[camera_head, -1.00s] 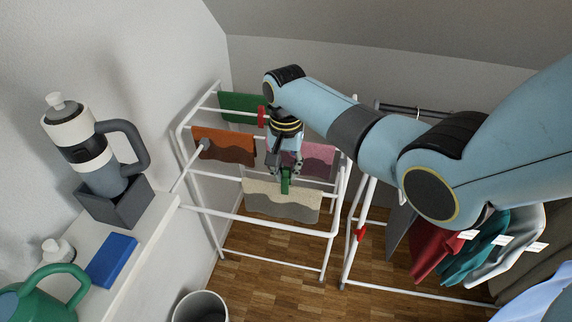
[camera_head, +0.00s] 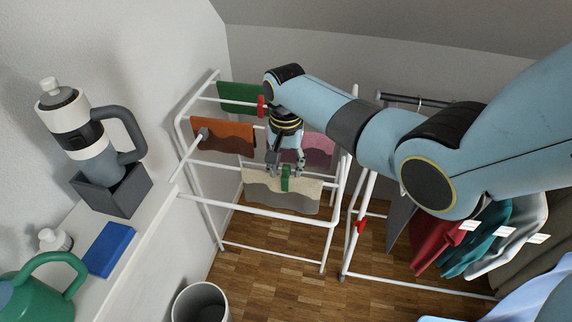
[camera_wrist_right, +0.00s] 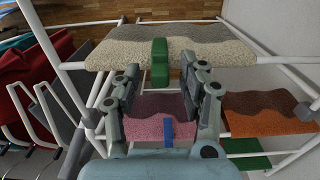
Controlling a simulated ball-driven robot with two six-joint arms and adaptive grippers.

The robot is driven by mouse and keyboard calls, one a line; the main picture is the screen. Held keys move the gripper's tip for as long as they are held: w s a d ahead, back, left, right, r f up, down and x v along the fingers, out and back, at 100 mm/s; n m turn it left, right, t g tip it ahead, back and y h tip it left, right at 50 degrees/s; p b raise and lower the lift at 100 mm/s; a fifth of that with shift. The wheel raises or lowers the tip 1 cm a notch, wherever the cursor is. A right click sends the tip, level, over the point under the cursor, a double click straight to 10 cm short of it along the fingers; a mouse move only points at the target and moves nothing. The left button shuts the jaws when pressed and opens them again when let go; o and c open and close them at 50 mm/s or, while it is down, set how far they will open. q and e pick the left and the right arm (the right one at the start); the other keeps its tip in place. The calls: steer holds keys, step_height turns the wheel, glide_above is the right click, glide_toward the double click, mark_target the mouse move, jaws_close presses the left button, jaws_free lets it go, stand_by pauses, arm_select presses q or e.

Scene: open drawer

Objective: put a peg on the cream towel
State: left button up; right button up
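The cream towel (camera_head: 262,190) hangs over the front rail of the white drying rack, its lower part grey. It also shows in the right wrist view (camera_wrist_right: 205,50). A green peg (camera_head: 285,178) sits upright over the rail on the towel's top edge; the wrist view shows it too (camera_wrist_right: 160,64). My right gripper (camera_head: 285,165) is open just above and behind the peg. My left gripper is not in view.
Orange (camera_head: 226,137), pink (camera_head: 316,150) and green (camera_head: 240,98) towels hang on the other rails. A red peg (camera_head: 262,106) is on the green towel, a blue peg (camera_wrist_right: 168,131) on the pink one. A shelf with a bottle (camera_head: 85,135) stands left; clothes (camera_head: 480,240) hang right.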

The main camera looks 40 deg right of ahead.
steer(key=shift+r, duration=0.25)
step_height(320, 180, up, 12)
steer(key=f, duration=0.1)
steer(key=s+a+f+n+t, duration=0.15)
steer(key=s+n, duration=0.35)
steer(key=s, duration=0.6)
steer(key=s+a+r+n+t, duration=0.1)
steer(key=s+r+n, duration=0.2)
steer(key=s, duration=0.4)
steer(key=s+a+r+n+t, duration=0.1)
steer(key=s+a+r+n, duration=0.15)
steer(key=s, duration=0.45)
steer(key=s+d+f+g+h+b, duration=0.2)
steer(key=f+b, duration=0.8)
steer(key=f, duration=2.5)
steer(key=s+d+f+b, duration=0.1)
steer(key=s+f+b, duration=0.4)
steer(key=s+f, duration=0.4)
steer(key=s+d+f+y+b, duration=0.1)
steer(key=s+f+b, duration=0.4)
steer(key=f, duration=1.3)
steer(key=s, duration=0.4)
steer(key=shift+s+d+f, duration=0.25)
steer(key=shift+s+f, duration=0.15)
